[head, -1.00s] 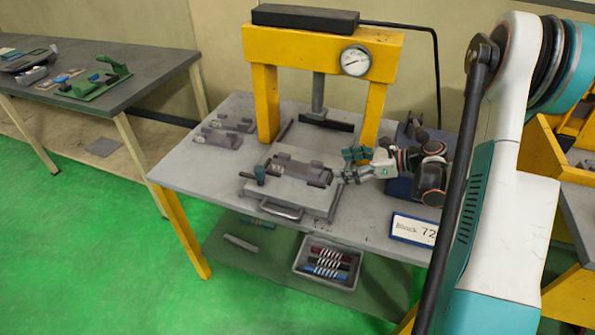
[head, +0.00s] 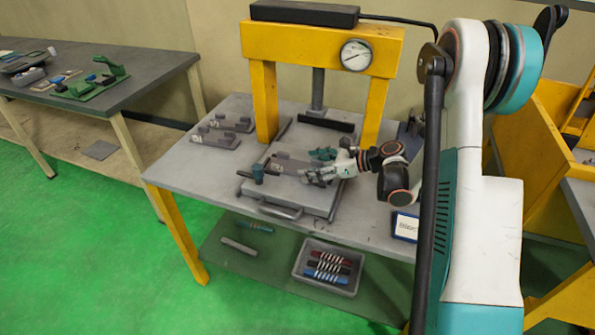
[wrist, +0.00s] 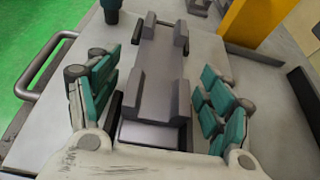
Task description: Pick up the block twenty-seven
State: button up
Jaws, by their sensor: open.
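A grey block (head: 287,161) with raised lugs lies on the light plate with a handle, under the press side of the table. It also shows in the wrist view (wrist: 160,70), running away from me. No number is readable on it, so I cannot tell whether it is block twenty-seven. My gripper (head: 320,165) is open at the block's right end. In the wrist view my gripper (wrist: 161,64) has its teal-padded fingers on either side of the block, with gaps between pads and block. My gripper and arm hide part of the block in the head view.
The yellow press (head: 262,95) stands behind the plate (head: 290,192). More grey blocks (head: 215,138) lie at the table's back left. A teal-topped clamp post (head: 258,174) stands left of the block. A bin (head: 325,281) of coloured rods sits on the lower shelf.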

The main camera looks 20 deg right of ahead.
jog(key=c, duration=1.5)
jog(key=shift+r, duration=0.1)
jog(key=shift+c, duration=0.6)
jog(key=shift+r, duration=0.1)
